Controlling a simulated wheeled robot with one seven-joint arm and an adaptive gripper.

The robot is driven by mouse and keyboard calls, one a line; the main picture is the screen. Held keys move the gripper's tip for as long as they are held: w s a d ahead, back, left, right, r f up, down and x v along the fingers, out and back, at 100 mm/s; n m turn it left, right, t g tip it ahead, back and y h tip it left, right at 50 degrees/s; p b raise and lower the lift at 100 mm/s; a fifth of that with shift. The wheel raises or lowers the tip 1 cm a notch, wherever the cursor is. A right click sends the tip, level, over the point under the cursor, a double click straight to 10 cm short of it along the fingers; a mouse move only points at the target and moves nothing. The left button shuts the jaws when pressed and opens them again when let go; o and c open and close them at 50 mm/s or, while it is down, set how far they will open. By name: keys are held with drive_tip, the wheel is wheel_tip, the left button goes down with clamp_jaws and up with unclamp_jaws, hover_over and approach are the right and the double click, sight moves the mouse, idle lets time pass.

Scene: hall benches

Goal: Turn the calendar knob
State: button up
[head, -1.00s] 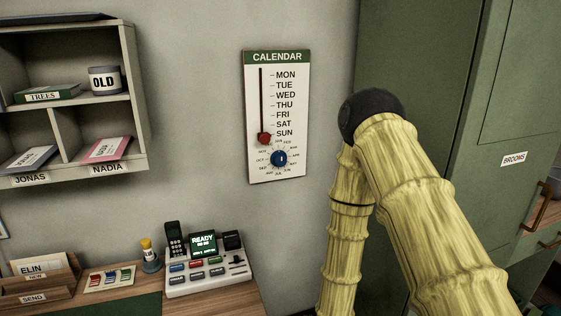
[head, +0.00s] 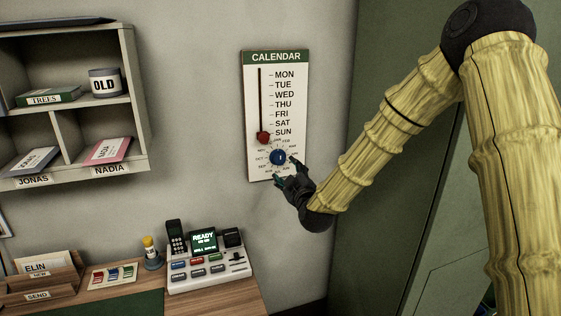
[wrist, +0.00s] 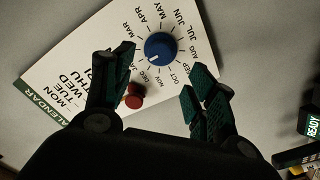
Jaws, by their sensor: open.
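The calendar board (head: 262,100) hangs on the wall, white with a green header and a list of weekdays. Its blue round knob (head: 278,157) sits near the bottom in a ring of month names. In the wrist view the blue knob (wrist: 160,47) lies just beyond and between the fingertips, its white mark toward NOV and DEC. The red slider (head: 263,137) is by SUN at the lower end of its slot; it also shows in the wrist view (wrist: 133,97), beside the left finger. My gripper (head: 285,171) is open in front of the knob, with no visible contact.
A desk console (head: 208,270) with a screen and buttons stands below the board. A shelf unit (head: 140,100) is on the left wall. A green cabinet (head: 385,70) stands at right, behind my arm. The wall around the board is clear.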

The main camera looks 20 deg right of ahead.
sight(281, 161)
drive_tip(key=w+p, duration=0.2)
drive_tip(key=w, duration=0.6)
drive_tip(key=shift+w, duration=0.3)
drive_tip(key=shift+c, duration=0.5)
drive_tip(key=c, duration=0.9)
